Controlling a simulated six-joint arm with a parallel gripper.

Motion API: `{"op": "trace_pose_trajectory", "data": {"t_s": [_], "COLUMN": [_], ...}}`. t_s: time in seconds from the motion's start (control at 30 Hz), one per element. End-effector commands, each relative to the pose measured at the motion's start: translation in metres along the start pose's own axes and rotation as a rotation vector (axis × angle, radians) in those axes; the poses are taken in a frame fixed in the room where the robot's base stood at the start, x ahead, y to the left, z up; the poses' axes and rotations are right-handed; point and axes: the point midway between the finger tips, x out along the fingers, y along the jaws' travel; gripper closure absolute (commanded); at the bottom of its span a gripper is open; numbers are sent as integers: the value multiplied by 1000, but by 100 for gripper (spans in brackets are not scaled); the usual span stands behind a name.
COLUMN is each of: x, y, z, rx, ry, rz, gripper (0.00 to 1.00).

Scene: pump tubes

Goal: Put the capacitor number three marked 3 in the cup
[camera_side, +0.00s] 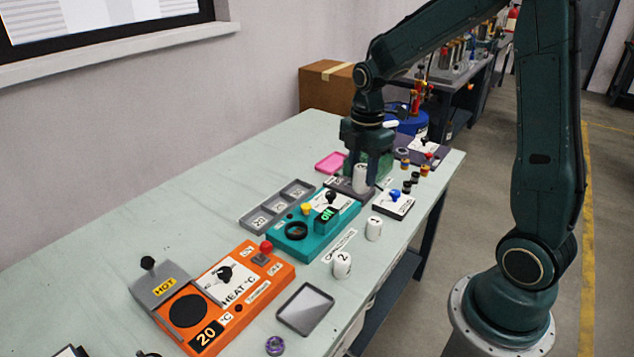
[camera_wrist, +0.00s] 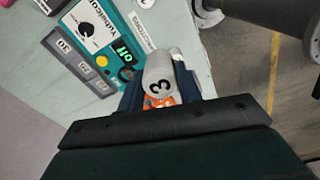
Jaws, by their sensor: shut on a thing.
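Capacitor 3 is a white cylinder (camera_side: 361,178) held upright in my gripper (camera_side: 362,186). In the wrist view, its black 3 faces the camera (camera_wrist: 158,76), between the two dark fingers of my gripper (camera_wrist: 160,84). In the side view it is over or beside a dark box behind the teal device; I cannot tell whether it touches anything. Capacitor 1 (camera_side: 374,228) and capacitor 2 (camera_side: 342,264) stand on the table in front of the teal device. I cannot clearly make out which thing is the cup.
The teal device (camera_side: 290,246) has a dark round ring and knobs. The orange heater (camera_side: 250,292) is at the front. A grey compartment tray (camera_side: 262,219), a pink tray (camera_side: 332,162) and a dark-rimmed tray (camera_side: 305,309) lie on the table. The left back of the table is clear.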

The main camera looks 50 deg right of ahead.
Motion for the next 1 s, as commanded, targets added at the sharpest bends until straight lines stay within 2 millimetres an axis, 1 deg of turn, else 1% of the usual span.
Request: {"op": "trace_pose_trajectory", "data": {"t_s": [0.17, 0.27, 0.4, 0.6, 0.8, 1.0], "x": [-6, -10, -17, -26, -32, -35], "y": [22, 39, 65, 97, 118, 125], "z": [-11, -20, -37, -64, -85, -94], "rx": [-2, -2, -3, -2, -2, 0], "ry": [0, 0, 0, 0, 0, 0], "rz": [1, 1, 2, 1, 0, 0], "gripper": [89, 89, 89, 89, 89, 89]}}
